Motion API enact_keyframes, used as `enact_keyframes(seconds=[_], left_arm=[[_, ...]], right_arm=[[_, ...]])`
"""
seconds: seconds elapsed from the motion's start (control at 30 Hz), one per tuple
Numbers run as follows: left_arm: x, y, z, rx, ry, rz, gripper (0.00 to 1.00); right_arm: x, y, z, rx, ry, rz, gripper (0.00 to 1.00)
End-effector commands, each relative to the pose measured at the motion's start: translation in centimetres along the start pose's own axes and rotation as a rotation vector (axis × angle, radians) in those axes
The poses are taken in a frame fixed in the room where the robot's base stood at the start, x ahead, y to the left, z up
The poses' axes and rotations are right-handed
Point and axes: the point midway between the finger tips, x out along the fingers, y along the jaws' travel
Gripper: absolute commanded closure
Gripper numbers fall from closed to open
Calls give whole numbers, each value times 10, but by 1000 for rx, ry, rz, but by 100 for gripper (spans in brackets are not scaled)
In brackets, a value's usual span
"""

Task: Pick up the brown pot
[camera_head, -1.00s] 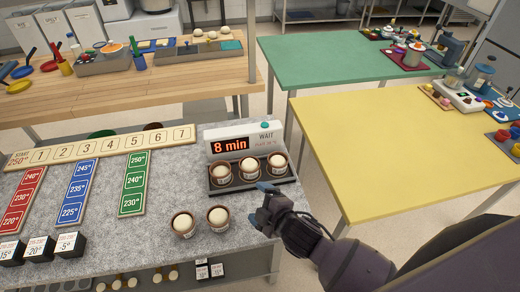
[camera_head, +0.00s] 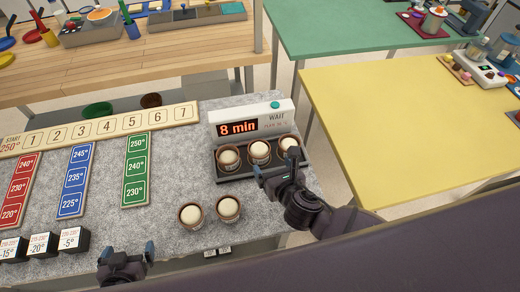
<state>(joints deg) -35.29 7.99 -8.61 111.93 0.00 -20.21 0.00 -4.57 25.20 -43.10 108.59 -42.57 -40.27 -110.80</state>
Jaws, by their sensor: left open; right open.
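Several small brown pots with pale round tops are on the grey counter. Two stand loose, a left one (camera_head: 190,216) and a right one (camera_head: 228,209). Three more, a left (camera_head: 228,158), middle (camera_head: 259,152) and right one (camera_head: 287,144), sit in the dark tray of the timer unit. My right gripper (camera_head: 275,166) is open at the tray's front right, just in front of the middle and right pots; contact cannot be told. My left gripper (camera_head: 127,254) is open and empty at the counter's front edge, left of the loose pots.
The timer (camera_head: 252,122) reads "8 min" behind the tray. A number strip (camera_head: 100,128), red, blue and green temperature strips (camera_head: 134,170) and black-and-white blocks (camera_head: 72,240) lie to the left. A yellow table (camera_head: 410,125) stands right across a gap. Counter around the loose pots is clear.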

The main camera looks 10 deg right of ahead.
Motion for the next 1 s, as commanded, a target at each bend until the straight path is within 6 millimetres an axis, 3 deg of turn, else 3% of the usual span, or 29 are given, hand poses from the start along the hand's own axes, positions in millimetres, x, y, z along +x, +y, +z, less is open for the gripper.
enact_keyframes(seconds=[0.17, 0.5, 0.77, 1.0], left_arm=[[-2, 0, 2, 0, -4, -1, 1], [-1, 0, 2, 0, -3, -1, 1], [-1, 0, 0, 0, 0, 0, 1], [0, 0, 0, 1, 0, 0, 1]], right_arm=[[2, 0, 0, -62, 1, -2, 14], [46, 0, 0, -65, 0, -1, 14], [62, 1, 1, -63, 1, -1, 14], [93, 4, 2, -63, 1, -2, 14]])
